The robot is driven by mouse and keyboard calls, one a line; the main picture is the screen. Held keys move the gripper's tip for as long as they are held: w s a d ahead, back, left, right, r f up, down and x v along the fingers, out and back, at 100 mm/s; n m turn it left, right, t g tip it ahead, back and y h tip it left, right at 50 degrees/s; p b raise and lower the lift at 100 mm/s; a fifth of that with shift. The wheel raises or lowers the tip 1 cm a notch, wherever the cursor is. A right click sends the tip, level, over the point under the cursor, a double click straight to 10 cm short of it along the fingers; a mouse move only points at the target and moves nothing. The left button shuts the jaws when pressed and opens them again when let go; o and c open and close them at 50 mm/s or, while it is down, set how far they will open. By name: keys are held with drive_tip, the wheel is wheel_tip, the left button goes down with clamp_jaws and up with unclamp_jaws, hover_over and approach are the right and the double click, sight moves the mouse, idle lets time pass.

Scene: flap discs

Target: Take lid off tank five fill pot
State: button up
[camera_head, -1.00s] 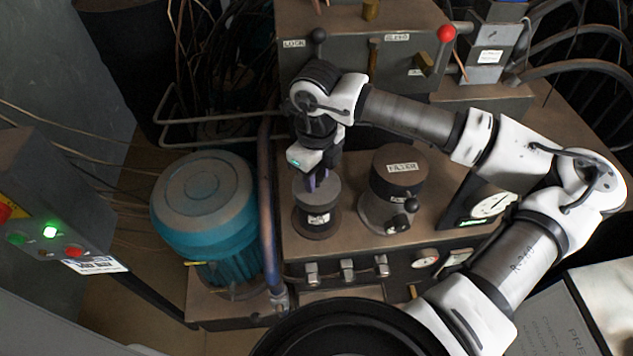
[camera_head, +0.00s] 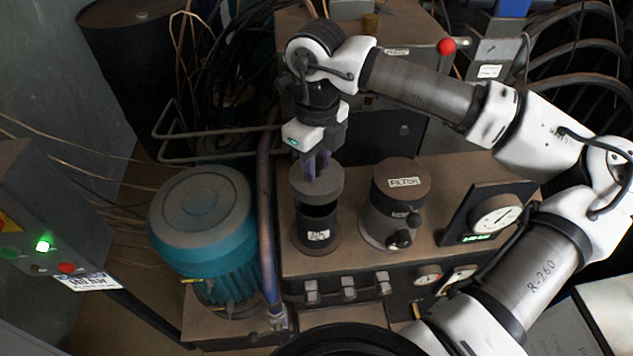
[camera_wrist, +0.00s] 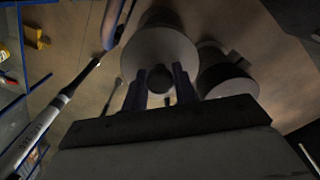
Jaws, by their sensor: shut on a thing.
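The fill pot (camera_head: 318,238) is a small dark cylinder with a white label, standing on the brown tank top. Its round grey lid (camera_head: 317,187) is raised above the pot, and a dark gap shows between them. My gripper (camera_head: 317,163) points down and is shut on the lid's knob. In the wrist view the lid (camera_wrist: 160,48) shows from above, with its round knob (camera_wrist: 160,79) between my two purple-grey fingers (camera_wrist: 160,88). The lid hides most of the pot in that view.
A filter canister (camera_head: 392,208) with clamp knobs stands just right of the pot. A dial gauge (camera_head: 494,215) is farther right. A teal motor (camera_head: 203,230) and a vertical pipe (camera_head: 266,220) stand at left. Valves (camera_head: 347,288) line the front edge.

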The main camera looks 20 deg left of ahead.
sight(317, 161)
wheel_tip(317, 161, up, 12)
drive_tip(key=b, duration=0.1)
drive_tip(key=shift+s, duration=0.1)
